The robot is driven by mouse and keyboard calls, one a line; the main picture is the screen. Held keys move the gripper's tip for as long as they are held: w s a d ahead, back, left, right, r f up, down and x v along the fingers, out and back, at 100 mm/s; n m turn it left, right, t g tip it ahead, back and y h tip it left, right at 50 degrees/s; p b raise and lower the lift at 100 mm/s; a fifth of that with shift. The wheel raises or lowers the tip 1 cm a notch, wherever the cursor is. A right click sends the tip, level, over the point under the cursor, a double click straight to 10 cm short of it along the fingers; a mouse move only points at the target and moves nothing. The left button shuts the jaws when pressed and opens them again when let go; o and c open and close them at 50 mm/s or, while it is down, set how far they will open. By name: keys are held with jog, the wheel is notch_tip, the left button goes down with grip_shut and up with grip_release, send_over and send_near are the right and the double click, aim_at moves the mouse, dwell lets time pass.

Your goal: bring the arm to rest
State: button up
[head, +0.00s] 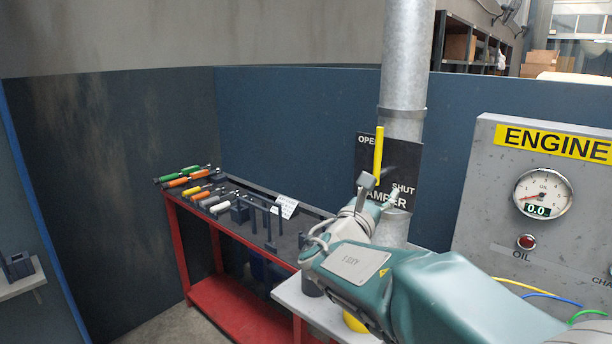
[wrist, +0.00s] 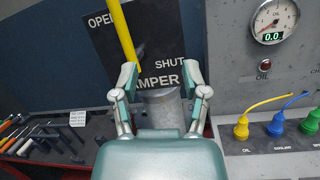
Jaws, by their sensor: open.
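My arm (head: 430,285) reaches forward from the lower right in the head view. My gripper (head: 380,190) is in front of the black damper plate (head: 403,160). In the wrist view my gripper (wrist: 158,78) has its two fingers spread wide, with nothing between them. The yellow damper lever (head: 378,150) stands near upright in the head view. It also shows in the wrist view (wrist: 123,35), its lower end beyond the left fingertip. I cannot tell whether finger and lever touch. The plate reads OPEN and SHUT.
A grey pipe (head: 406,60) rises behind my gripper. The engine panel (head: 480,190) with an oil gauge (head: 543,193) stands right. Yellow (wrist: 241,128), blue (wrist: 276,124) and green (wrist: 311,122) connectors sit below it. A red bench (head: 225,295) with several tools is left.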

jog(key=s+d+f+m+g+y, duration=0.2)
jog(key=s+d+f+m+g, duration=0.25)
jog(key=s+m, duration=0.35)
jog(key=s+d+f+m+g+y, duration=0.25)
jog(key=s+f+m+g, duration=0.3)
jog(key=s, duration=0.35)
jog(key=s+a+f+m+y, duration=0.8)
jog(key=s+a+m+y, duration=0.1)
jog(key=s+m, duration=0.3)
jog(key=shift+s+a, duration=0.35)
jog(key=shift+a, duration=0.4)
